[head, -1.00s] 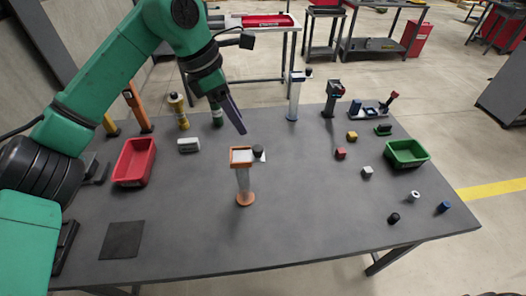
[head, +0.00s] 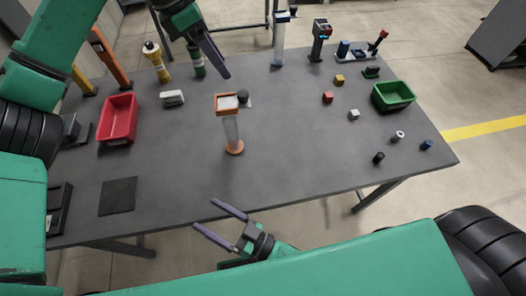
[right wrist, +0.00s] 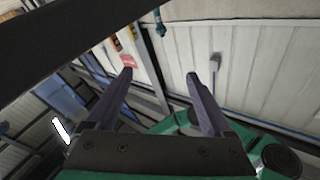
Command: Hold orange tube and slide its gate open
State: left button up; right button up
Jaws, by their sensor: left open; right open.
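The orange tube (head: 232,128) stands upright near the middle of the table, with an orange base, a clear body and an orange frame on top holding a pale block or plate. A small dark knob (head: 243,97) shows at the right of that top. My left gripper (head: 217,62) is open and empty, above and behind the tube, pointing down to the right. My right gripper (head: 218,219) is open and empty in front of the table's near edge, pointing left. Its two fingers also show in the right wrist view (right wrist: 163,85), with nothing between them.
A red bin (head: 118,118) and a white block (head: 172,98) are left of the tube. A green bin (head: 393,97) and several small blocks are at the right. Taller fixtures line the back. The table front around the tube is clear.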

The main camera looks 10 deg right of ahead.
jog(key=w+d+r+m+t+h, duration=0.4)
jog(key=w+d+r+m+t, duration=0.15)
jog(key=w+d, duration=0.35)
jog(key=w+d+r+m+t+h, duration=0.35)
jog(key=w+d+r+m, duration=0.25)
jog(key=d, duration=0.4)
jog(key=n+g+y, duration=0.4)
jog(key=n+g, duration=0.5)
jog(key=n, duration=0.5)
send_near(236, 131)
jog(key=x, duration=1.2)
jog(key=shift+w+f, duration=0.1)
jog(key=shift+c, duration=0.3)
